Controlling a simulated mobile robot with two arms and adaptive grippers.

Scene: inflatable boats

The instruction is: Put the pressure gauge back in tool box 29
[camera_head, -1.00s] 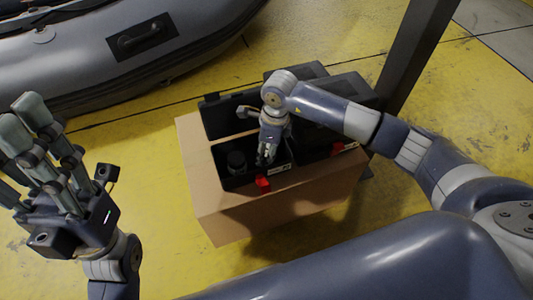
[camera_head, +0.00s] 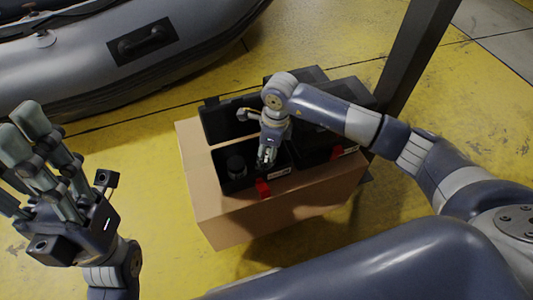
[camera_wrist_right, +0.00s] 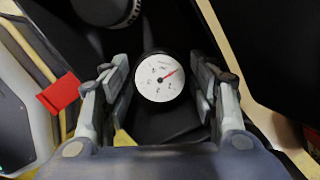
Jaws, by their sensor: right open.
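The pressure gauge (camera_wrist_right: 159,77) shows a white round dial with a red needle in the right wrist view, facing the camera. It is low in an open black tool box (camera_head: 225,182), whose number I cannot read. In the head view my right gripper (camera_head: 266,156) reaches into the tool box and hides most of the gauge. My left gripper (camera_head: 38,150) is open and empty, fingers up, away from the boxes at the left.
A dark round object (camera_head: 236,165) stands in the same tool box. The tool box rests on a brown carton (camera_head: 228,222), beside another black box (camera_head: 335,98). A red latch (camera_head: 263,188) is at the front. A grey inflatable boat (camera_head: 90,60) and a dark post (camera_head: 415,55) are behind.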

